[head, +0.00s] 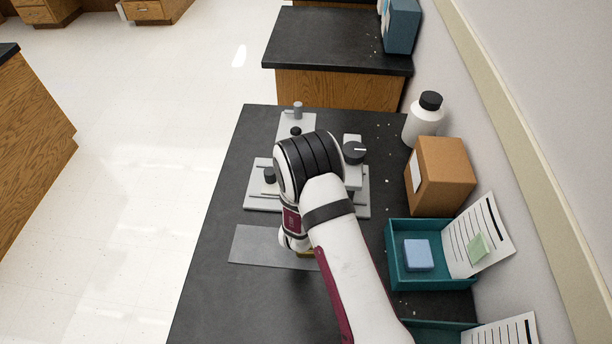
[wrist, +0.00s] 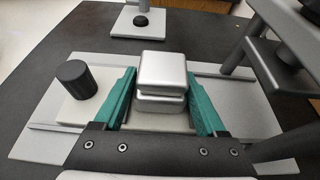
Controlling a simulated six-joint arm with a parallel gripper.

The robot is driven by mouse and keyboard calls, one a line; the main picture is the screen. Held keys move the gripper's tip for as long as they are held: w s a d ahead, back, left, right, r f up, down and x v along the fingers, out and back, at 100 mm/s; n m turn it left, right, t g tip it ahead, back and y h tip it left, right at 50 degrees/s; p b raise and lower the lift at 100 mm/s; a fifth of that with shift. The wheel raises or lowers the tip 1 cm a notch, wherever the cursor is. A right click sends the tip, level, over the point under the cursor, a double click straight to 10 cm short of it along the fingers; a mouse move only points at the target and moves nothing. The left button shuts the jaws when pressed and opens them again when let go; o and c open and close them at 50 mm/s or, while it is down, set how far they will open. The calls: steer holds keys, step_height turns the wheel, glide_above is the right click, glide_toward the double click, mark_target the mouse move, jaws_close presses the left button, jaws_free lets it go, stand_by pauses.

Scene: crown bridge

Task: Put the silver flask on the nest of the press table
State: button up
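The silver flask (wrist: 162,75) is a rounded metallic block, seen upright in the middle of the wrist view. My gripper (wrist: 163,82) has its two teal fingers on either side of it, close against its sides. The press table (wrist: 240,110) is a light grey plate with a paler pad (wrist: 165,123) showing below the flask. I cannot tell whether the flask rests on the pad or hangs just above it. In the head view, the plate's left end (head: 255,202) shows, but my arm hides the flask and fingers.
A black knob (wrist: 76,80) stands left of the flask, and the press frame (wrist: 258,55) rises close on the right. A second small fixture (head: 297,110) is behind. On the right are a white bottle (head: 421,124), a cardboard box (head: 440,176) and a teal tray (head: 440,283).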

steer(key=shift+d+r, duration=0.1)
steer(key=shift+r, duration=0.1)
steer(key=v, duration=1.2)
steer(key=s+d+r+n+g, duration=0.3)
steer(key=s+r+n+g, duration=0.1)
steer(key=s+n, duration=0.5)
steer(key=s+d+r+n+g+y, duration=0.1)
steer(key=s+d+r+n+g, duration=0.3)
steer(key=s+n, duration=0.5)
steer(key=s+d+r+n+g, duration=0.4)
steer(key=s+r+n, duration=0.3)
steer(key=n, duration=0.5)
steer(key=shift+s+d+r+g+y, duration=0.25)
steer(key=shift+s+g+y, duration=0.15)
steer(key=shift+s+g, duration=0.6)
